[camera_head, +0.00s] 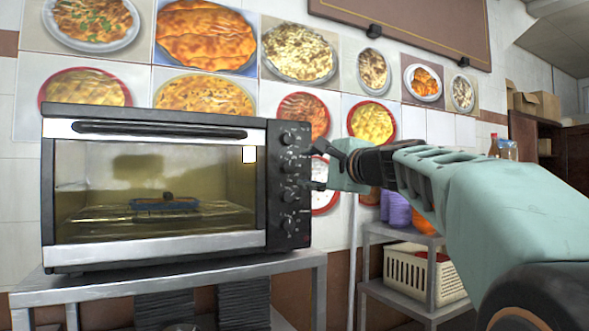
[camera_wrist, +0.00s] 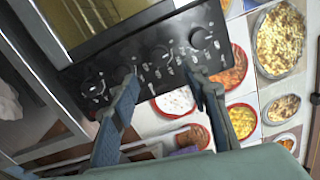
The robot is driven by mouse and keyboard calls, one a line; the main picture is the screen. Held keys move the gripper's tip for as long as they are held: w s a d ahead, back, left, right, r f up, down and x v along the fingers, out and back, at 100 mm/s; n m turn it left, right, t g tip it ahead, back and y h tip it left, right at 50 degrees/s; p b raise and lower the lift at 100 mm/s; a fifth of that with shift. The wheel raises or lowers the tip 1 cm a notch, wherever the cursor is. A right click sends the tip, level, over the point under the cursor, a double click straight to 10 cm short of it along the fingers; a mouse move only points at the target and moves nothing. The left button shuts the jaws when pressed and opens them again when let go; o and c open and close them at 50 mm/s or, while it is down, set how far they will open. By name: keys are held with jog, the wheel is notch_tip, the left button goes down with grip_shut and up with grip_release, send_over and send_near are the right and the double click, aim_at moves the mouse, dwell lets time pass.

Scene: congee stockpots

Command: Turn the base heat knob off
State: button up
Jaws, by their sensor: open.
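A countertop oven (camera_head: 160,256) has a black control panel on its right side with a column of several knobs. The labels are too small to read, so I cannot tell which is the base heat knob. The top knob (camera_head: 288,139) and the bottom knob (camera_head: 289,224) are clear in the head view. My gripper (camera_head: 319,169) is open at the panel's right edge, near the middle knobs. In the wrist view my gripper (camera_wrist: 163,80) has its fingers spread before the panel. The left fingertip overlaps the second knob from the bottom; contact cannot be told.
The oven stands on a metal table (camera_head: 180,278). A blue tray (camera_head: 165,204) lies inside behind the closed glass door. On the right, a metal shelf (camera_head: 400,298) holds a cream basket (camera_head: 408,274) and purple containers (camera_head: 399,212). Food pictures cover the wall behind.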

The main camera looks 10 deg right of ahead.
jog(key=v, duration=0.3)
jog(key=shift+s+d, duration=0.1)
jog(key=shift+s, duration=0.2)
jog(key=shift+f, duration=0.1)
